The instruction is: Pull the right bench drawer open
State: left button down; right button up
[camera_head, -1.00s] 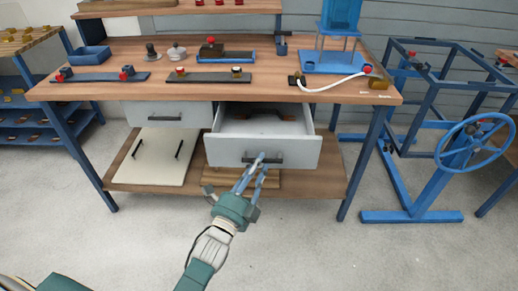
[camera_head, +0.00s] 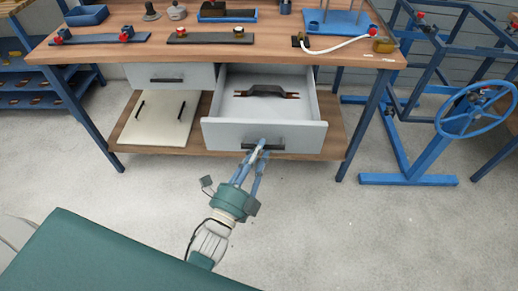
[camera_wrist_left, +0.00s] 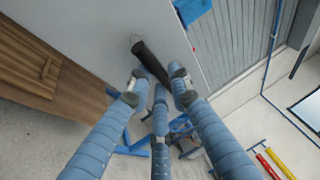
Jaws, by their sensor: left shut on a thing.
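The right bench drawer (camera_head: 225,133) is pulled well out from under the bench top (camera_head: 220,45) in the head view. A dark tool with orange-brown ends lies inside it. My left gripper (camera_head: 257,153) is at the dark bar handle (camera_head: 275,146) on the drawer front, with its fingers shut on it. In the left wrist view the handle (camera_wrist_left: 150,62) shows between the blue fingers (camera_wrist_left: 158,85) against the pale drawer front (camera_wrist_left: 100,30). The fingertips partly hide the handle. My right gripper is not in view.
The left drawer (camera_head: 170,76) is closed. A lower shelf (camera_head: 195,145) holds a pale panel with two dark handles. A blue frame with a handwheel (camera_head: 475,110) stands at right. The floor (camera_head: 310,220) in front of the drawer is clear.

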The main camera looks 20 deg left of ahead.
pick_arm(q)
jog(key=c, duration=1.8)
grip_release()
jog(key=shift+c, duration=0.2)
jog(key=v, duration=1.2)
jog(key=shift+f, duration=0.1)
